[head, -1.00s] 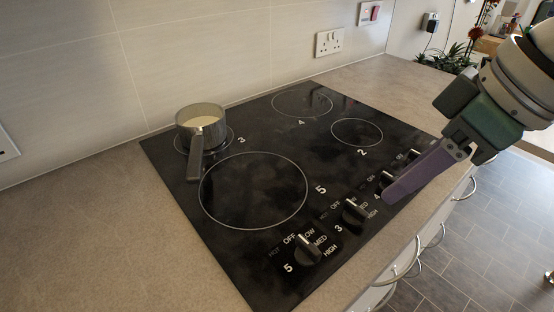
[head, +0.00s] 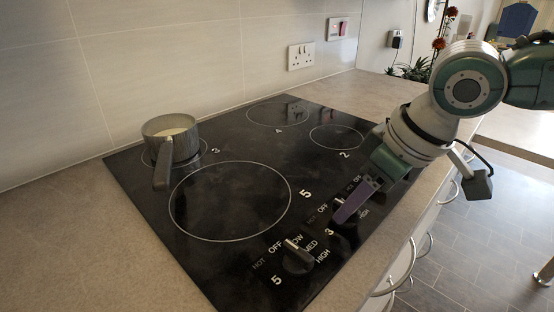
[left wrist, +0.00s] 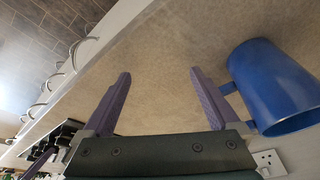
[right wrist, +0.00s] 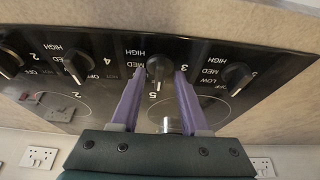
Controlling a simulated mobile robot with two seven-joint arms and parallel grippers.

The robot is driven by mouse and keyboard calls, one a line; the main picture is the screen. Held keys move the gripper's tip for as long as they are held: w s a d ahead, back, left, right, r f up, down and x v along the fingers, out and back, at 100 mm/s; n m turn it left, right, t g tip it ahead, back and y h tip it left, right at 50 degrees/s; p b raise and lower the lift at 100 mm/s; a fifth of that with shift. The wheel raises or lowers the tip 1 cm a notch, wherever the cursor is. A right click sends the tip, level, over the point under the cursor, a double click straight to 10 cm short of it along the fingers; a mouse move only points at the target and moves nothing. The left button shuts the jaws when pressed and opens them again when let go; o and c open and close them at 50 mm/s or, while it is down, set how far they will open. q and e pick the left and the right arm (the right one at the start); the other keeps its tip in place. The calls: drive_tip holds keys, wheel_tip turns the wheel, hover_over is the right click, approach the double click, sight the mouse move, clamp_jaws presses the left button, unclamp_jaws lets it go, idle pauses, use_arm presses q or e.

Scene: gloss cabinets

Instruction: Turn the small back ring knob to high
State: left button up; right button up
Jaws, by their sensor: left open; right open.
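The black hob (head: 240,140) has a row of knobs along its front edge. The knob marked 3 (right wrist: 158,68) goes with the small back-left ring, marked 3 (head: 205,146), where a small saucepan (head: 170,142) stands. My right gripper (right wrist: 159,74) is open, with its purple fingertips on either side of knob 3 in the right wrist view; contact cannot be told. That knob's light pointer line points down in that view. In the head view, a purple finger of my right gripper (head: 345,208) mostly hides this knob. My left gripper (left wrist: 160,75) is open and empty over the counter.
Knob 5 (head: 298,256) is beside knob 3, and knob 4 (right wrist: 77,66) is on its other side. A blue mug (left wrist: 275,85) is close to a left finger in the left wrist view. Drawer handles (head: 392,285) line the front below the counter.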

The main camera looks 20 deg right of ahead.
drive_tip(key=shift+w+f, duration=0.1)
clamp_jaws()
idle(0.3)
